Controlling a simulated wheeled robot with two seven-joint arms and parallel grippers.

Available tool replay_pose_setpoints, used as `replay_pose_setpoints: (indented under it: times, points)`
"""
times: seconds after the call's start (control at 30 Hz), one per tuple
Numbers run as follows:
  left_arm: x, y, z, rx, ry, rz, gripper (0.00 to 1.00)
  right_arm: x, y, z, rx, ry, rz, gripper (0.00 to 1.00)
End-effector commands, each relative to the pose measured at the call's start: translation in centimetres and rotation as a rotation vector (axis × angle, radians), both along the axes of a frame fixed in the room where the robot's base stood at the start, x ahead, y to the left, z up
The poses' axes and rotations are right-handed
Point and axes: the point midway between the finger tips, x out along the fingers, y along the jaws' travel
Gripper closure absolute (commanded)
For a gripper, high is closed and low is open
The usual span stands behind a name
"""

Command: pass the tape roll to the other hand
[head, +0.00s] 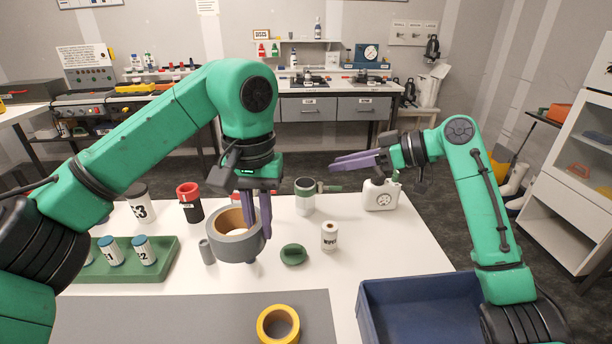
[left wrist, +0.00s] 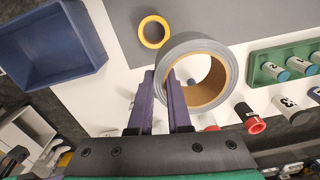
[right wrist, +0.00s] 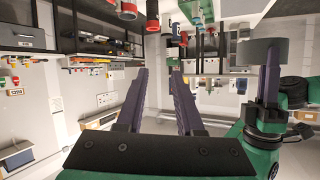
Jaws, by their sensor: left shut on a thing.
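A large grey tape roll (head: 236,246) with a brown core is held in the air above the white table. My left gripper (head: 256,225) points down and is shut on the roll's wall; the roll also shows in the left wrist view (left wrist: 224,88), at the fingertips (left wrist: 160,76). My right gripper (head: 334,162) is open and empty, to the right of and farther back than the roll, pointing left. The right wrist view shows its two fingers (right wrist: 157,75) apart with nothing between them, and the held roll (right wrist: 262,51) off to the right.
A yellow tape roll (head: 262,326) lies on the grey mat (head: 190,318). A green rack (head: 165,262) with blue-capped vials is at left. A blue bin (head: 372,318) is front right. A white canister (head: 381,196), several jars and a green lid (head: 293,254) stand around the middle.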

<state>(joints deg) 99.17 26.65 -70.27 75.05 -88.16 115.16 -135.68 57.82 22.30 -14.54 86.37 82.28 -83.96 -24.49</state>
Motion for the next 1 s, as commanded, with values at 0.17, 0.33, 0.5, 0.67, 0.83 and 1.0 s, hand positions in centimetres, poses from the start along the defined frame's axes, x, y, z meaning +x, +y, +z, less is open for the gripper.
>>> replay_pose_setpoints:
  times: [0.17,0.33,0.5,0.67,0.83,1.0]
  points:
    - [0.0,0.0,0.0,0.000,0.000,0.000,1.00,-7.6,6.6,2.9,-0.074,-0.071,0.353,0.64]
    - [0.0,0.0,0.0,0.000,0.000,0.000,1.00,-10.9,8.5,3.3,-0.111,-0.097,0.494,0.64]
    - [0.0,0.0,0.0,0.000,0.000,0.000,1.00,-11.2,10.4,2.3,-0.111,-0.095,0.501,0.64]
    - [0.0,0.0,0.0,0.000,0.000,0.000,1.00,-11.4,13.9,0.4,-0.109,-0.095,0.501,0.64]
    - [0.0,0.0,0.0,-0.002,-0.001,-0.001,1.00,-11.5,17.2,-1.4,-0.109,-0.094,0.498,0.64]
    - [0.0,0.0,0.1,-0.002,-0.001,-0.001,1.00,-11.5,18.8,-2.3,-0.110,-0.094,0.494,0.64]
